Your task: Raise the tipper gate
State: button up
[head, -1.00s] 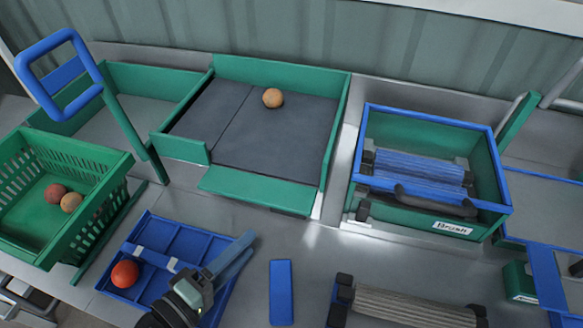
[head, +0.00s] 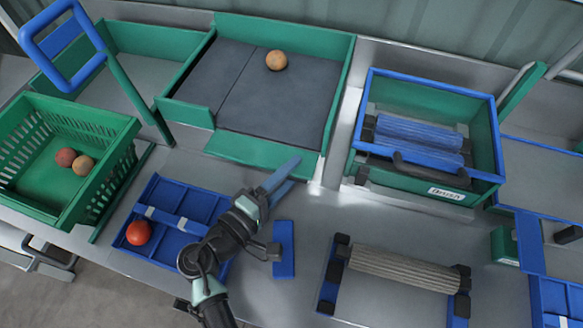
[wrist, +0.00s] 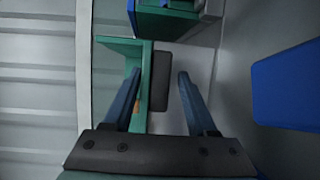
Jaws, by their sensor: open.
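The tipper is a green-walled box (head: 345,95) with a dark grey floor and one orange-brown tomato (head: 276,60) on it. A green panel (head: 250,148), which looks like the gate, sits low along its front edge. My gripper (head: 289,174) is open, in front of the panel's right end. In the wrist view, green parts (wrist: 121,44) show ahead, and a dark grey bar (wrist: 160,80) lies in the gap between my open fingers (wrist: 158,85). I cannot tell whether the fingers touch it. My gripper hides the panel's right end in the head view.
A blue block (head: 284,262) stands close to my gripper. A blue tray (head: 180,190) with a red tomato (head: 139,232) is left. A green basket (head: 75,215) stands further left, a brush bin (head: 440,192) right, and a grey roller (head: 400,268) front right.

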jog(key=shift+w+d, duration=0.25)
jog(key=shift+w, duration=0.05)
jog(key=shift+c, duration=0.3)
jog(key=shift+s+f, duration=0.1)
jog(key=shift+f, duration=0.1)
grip_shut()
